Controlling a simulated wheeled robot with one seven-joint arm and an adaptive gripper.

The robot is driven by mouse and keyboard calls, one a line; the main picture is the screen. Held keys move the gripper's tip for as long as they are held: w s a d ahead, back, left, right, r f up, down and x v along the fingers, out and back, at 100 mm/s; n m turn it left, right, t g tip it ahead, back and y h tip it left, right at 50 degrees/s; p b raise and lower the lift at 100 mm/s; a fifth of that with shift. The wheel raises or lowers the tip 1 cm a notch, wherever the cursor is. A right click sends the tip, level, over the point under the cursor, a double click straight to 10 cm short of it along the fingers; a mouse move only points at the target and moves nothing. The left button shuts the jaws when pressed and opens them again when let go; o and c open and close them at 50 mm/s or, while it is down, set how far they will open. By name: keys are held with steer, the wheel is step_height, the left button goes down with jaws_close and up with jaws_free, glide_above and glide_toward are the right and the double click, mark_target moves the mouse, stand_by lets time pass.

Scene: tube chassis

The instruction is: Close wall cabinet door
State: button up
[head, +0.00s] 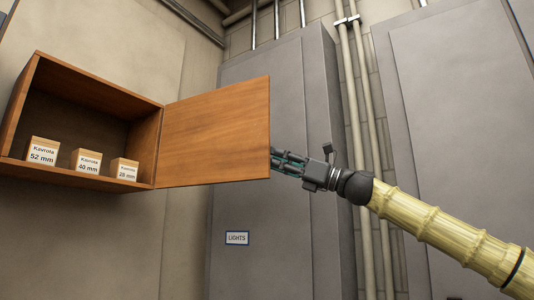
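The wooden wall cabinet (95,92) is mounted on the wall at the left, with its front open. Its door (213,133) is hinged on the cabinet's right side and stands swung open to the right. My gripper (278,163) is at the door's free right edge, near its lower corner. The fingertips are partly hidden behind the door edge, so I cannot tell whether they touch it or whether they are open or shut.
Inside the cabinet stand three small labelled boxes: 52 mm (42,152), 40 mm (87,162) and 28 mm (124,169). Grey metal cabinets (270,240) and vertical pipes (362,120) stand behind. The space below the wooden cabinet looks clear.

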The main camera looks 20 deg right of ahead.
steer(key=shift+p+x, duration=0.45)
steer(key=shift+x, duration=1.4)
jaws_close()
